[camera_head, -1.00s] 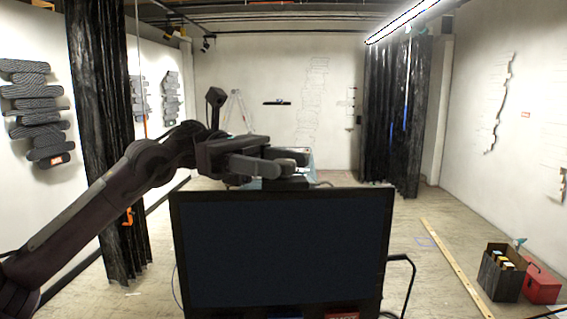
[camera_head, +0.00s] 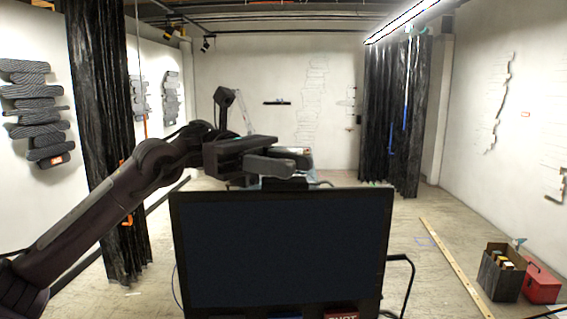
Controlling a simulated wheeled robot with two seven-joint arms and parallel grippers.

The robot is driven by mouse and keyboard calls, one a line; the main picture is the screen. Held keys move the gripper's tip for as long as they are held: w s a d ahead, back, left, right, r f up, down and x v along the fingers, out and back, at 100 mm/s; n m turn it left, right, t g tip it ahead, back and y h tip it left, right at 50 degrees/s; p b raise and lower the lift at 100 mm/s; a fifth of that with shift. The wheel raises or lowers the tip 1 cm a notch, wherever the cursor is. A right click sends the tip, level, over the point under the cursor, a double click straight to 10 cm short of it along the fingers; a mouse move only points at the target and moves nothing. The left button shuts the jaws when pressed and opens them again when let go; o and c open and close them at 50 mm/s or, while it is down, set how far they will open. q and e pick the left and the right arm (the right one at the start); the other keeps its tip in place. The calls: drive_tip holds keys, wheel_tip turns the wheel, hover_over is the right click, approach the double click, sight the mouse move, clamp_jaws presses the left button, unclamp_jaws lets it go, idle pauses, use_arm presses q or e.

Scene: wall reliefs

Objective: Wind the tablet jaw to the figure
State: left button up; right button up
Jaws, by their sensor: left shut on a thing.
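A large dark flat screen (camera_head: 283,250) stands upright in front of me. A small dark block (camera_head: 285,184) shows at its top edge, just below my left gripper; it may be part of the tablet jaw. My left gripper (camera_head: 284,162) reaches in from the left above that edge. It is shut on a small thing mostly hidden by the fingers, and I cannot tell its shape. No figure or scale is readable. My right gripper is not in view.
A dark open box (camera_head: 500,276) and a red case (camera_head: 541,284) stand on the floor at right, beside a long yellowish strip (camera_head: 455,268). Black curtains (camera_head: 385,120) hang at back right, with another (camera_head: 100,130) at left. Reliefs (camera_head: 38,115) are on the left wall.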

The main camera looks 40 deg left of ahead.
use_arm(q)
drive_tip(key=shift+m+g, duration=0.7)
drive_tip(key=shift+g, duration=0.4)
drive_tip(key=m+g+y+b, duration=0.1)
drive_tip(key=m+g+b, duration=0.1)
drive_tip(key=g, duration=0.1)
drive_tip(key=shift+f, duration=0.15)
drive_tip(key=shift+m+g+y+b, duration=0.3)
drive_tip(key=shift+m+g+b, duration=0.05)
drive_tip(key=shift+m+g, duration=0.05)
drive_tip(key=o, duration=0.9)
drive_tip(key=shift+o, duration=0.2)
